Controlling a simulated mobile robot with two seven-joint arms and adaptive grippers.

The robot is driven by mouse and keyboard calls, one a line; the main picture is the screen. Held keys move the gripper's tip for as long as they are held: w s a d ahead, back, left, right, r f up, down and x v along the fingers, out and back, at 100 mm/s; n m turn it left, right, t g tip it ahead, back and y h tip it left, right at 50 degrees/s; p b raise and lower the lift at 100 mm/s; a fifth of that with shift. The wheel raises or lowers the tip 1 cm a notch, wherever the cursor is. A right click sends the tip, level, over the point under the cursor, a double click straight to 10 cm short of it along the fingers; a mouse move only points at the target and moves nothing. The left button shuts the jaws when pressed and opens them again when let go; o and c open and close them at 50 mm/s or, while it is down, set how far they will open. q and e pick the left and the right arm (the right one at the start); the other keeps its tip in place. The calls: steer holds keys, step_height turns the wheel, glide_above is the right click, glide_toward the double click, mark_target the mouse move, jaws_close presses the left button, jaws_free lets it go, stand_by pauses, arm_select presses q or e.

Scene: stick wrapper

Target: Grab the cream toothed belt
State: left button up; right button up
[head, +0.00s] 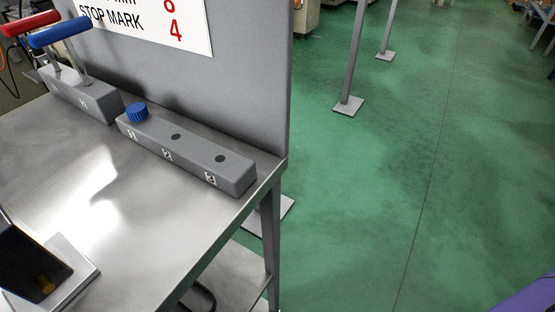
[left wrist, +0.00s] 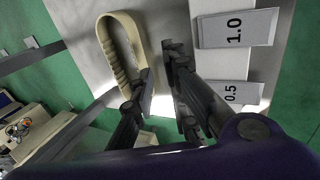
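The cream toothed belt (left wrist: 123,42) is a curved loop at the upper left of the left wrist view, with ridges on its left run. My left gripper (left wrist: 158,66) is open, its two dark fingers apart. The lower end of the belt lies right beside the left fingertip and is partly hidden by that finger. I cannot tell whether they touch. The belt and my left gripper do not show in the head view. My right gripper is in neither view.
Plates marked 1.0 (left wrist: 236,29) and 0.5 (left wrist: 232,92) lie right of the gripper. The head view shows a metal table (head: 150,190), a numbered grey block (head: 190,157) with a blue knob (head: 137,112), red and blue handles (head: 58,33), and open green floor (head: 400,180).

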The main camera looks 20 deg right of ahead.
arm_select(q)
steer(key=w+d, duration=0.1)
steer(key=d, duration=0.1)
steer(key=shift+w+d, duration=0.35)
steer(key=b+x, duration=0.1)
steer(key=x, duration=0.1)
steer(key=shift+d+f, duration=0.1)
steer(key=shift+f, duration=0.15)
steer(key=shift+w+f, duration=0.15)
steer(key=shift+f, duration=0.15)
jaws_close()
steer(key=shift+r, duration=0.15)
